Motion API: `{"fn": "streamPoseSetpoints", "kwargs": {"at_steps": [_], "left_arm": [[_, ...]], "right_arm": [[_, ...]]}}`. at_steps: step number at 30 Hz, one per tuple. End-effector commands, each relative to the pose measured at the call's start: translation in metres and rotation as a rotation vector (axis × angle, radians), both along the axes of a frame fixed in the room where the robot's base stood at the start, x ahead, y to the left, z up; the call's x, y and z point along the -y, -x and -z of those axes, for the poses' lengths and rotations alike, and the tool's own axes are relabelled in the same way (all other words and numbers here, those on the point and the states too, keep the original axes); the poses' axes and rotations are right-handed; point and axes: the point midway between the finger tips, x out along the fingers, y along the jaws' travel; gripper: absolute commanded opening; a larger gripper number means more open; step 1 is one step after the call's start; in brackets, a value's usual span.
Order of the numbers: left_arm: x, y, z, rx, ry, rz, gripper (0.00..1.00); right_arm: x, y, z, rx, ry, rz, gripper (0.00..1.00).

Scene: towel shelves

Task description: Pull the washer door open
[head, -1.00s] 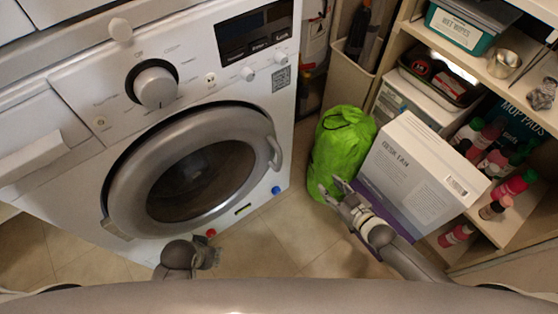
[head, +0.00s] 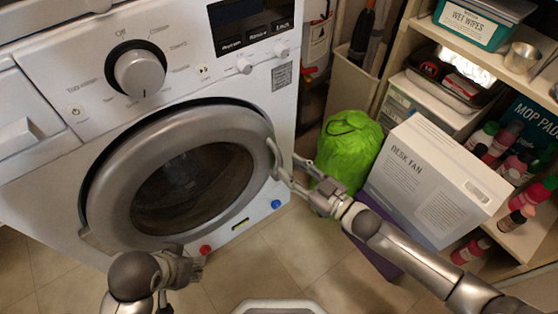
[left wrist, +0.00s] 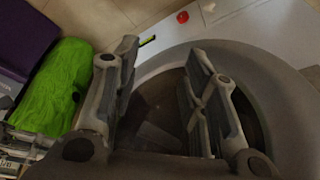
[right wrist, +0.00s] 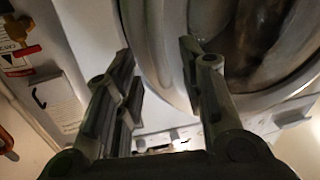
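The white washer (head: 60,125) has a round grey-rimmed door (head: 110,185) that is closed, with a curved handle (head: 273,158) on its right edge. My right gripper (head: 288,168) is at the handle; its fingers are apart. In the right wrist view the open fingers (right wrist: 155,55) point at the door's grey rim (right wrist: 160,35); whether the handle lies between them is unclear. My left gripper (head: 192,265) is low in front of the door's bottom edge. In the left wrist view its fingers (left wrist: 163,55) are spread and empty, with the door behind them.
The tiled floor (head: 300,250) before the washer is clear.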

Motion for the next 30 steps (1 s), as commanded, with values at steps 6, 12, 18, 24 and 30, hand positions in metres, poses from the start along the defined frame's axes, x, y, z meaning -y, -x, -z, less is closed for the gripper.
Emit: {"fn": "streamPoseSetpoints", "kwargs": {"at_steps": [6,12,18,24,30], "left_arm": [[0.010,-0.035,-0.006,0.156,0.032,0.014,0.40],[0.016,-0.053,-0.013,0.242,0.051,0.020,0.40],[0.018,-0.058,-0.016,0.269,0.056,0.022,0.40],[0.018,-0.058,-0.016,0.270,0.056,0.022,0.40],[0.018,-0.058,-0.016,0.270,0.056,0.022,0.40]], "right_arm": [[-0.024,-0.023,0.001,0.001,-0.001,0.000,0.37],[-0.036,-0.033,0.001,0.000,0.000,0.000,0.37],[-0.039,-0.036,0.001,-0.002,0.001,0.000,0.37],[-0.039,-0.036,0.001,-0.001,0.001,0.000,0.37],[-0.039,-0.036,0.001,-0.001,0.001,0.000,0.11]]}}
